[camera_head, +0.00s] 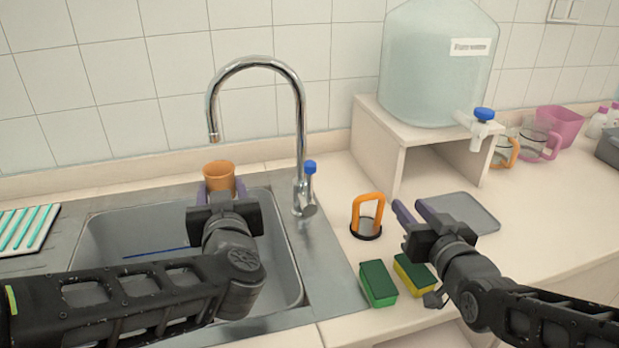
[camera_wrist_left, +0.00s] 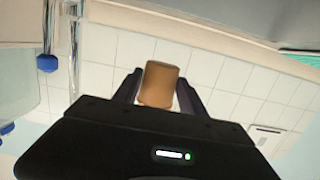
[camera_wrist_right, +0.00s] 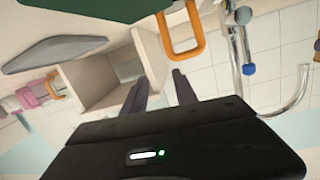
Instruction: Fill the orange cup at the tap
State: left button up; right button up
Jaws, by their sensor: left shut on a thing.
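The orange cup (camera_head: 219,175) is held upright by my left gripper (camera_head: 219,188), shut on its sides, over the back part of the sink (camera_head: 100,240). The cup also shows between the fingers in the left wrist view (camera_wrist_left: 158,84). The chrome tap (camera_head: 301,130) arches above, and its spout end (camera_head: 213,137) is just above the cup and slightly left of its middle. The tap has a blue-topped handle (camera_head: 310,167) on its right side. No water stream is visible. My right gripper (camera_head: 409,209) is open and empty above the counter, right of the orange-handled tool.
An orange-handled object with a dark round base (camera_head: 366,236) stands right of the sink. A grey tray (camera_head: 465,212) lies behind my right gripper. A large water container (camera_head: 437,70) stands on a white shelf (camera_head: 395,145).

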aim_at(311, 180)
jog(key=s+a+r+n+y, duration=0.1)
jog(key=a+n+y, duration=0.1)
jog(key=a, duration=0.5)
jog(key=s+a+r+n+y, duration=0.1)
jog(key=s+a+n+y, duration=0.1)
jog(key=a, duration=0.5)
jog(key=shift+r+n+y, duration=0.35)
jog(key=shift+n+y, duration=0.05)
jog(key=shift+y, duration=0.3)
jog(key=x, duration=1.2)
grip_shut()
